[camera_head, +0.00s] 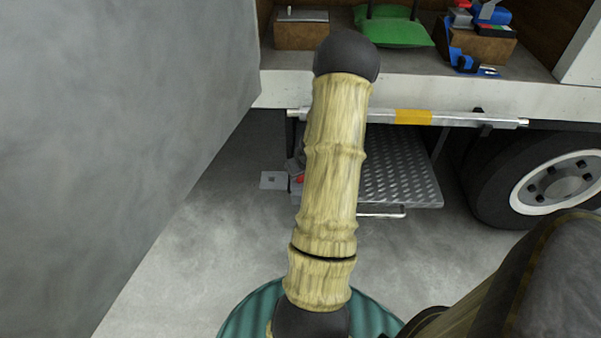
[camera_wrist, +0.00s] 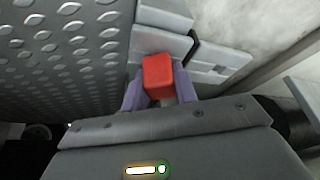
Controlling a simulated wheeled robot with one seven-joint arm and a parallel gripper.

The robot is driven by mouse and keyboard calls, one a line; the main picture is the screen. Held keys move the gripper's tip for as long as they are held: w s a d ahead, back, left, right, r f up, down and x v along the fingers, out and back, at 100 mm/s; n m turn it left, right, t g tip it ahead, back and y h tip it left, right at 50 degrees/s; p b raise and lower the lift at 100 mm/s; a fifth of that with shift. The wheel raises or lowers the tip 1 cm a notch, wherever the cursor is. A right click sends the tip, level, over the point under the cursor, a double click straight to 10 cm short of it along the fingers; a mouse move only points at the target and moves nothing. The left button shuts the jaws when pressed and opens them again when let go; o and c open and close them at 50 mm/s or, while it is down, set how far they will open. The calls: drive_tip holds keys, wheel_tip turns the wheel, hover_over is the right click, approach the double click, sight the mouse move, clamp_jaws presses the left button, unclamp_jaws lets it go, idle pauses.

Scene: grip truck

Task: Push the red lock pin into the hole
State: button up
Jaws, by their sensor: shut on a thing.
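The red lock pin (camera_wrist: 158,76) shows in the wrist view as a red block at the upper middle, in front of a grey metal bracket. My gripper (camera_wrist: 160,92) is shut on it, with a purple finger on either side. In the head view a small bit of red, the lock pin (camera_head: 299,179), shows just left of my arm, by the tread-plate step. The hole is hidden, and I cannot tell how far the pin sits in it.
The tread-plate step (camera_head: 400,175) lies under the truck bed, and its plate (camera_wrist: 60,50) fills the upper left of the wrist view. A bar with a yellow band (camera_head: 413,117) runs above it. A wheel (camera_head: 555,182) stands at right, a grey panel (camera_head: 110,130) at left.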

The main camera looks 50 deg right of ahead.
drive_tip(key=o, duration=1.2)
drive_tip(key=shift+c, duration=0.2)
drive_tip(key=p+v, duration=1)
drive_tip(key=v, duration=0.7)
drive_tip(key=shift+s+r, duration=0.1)
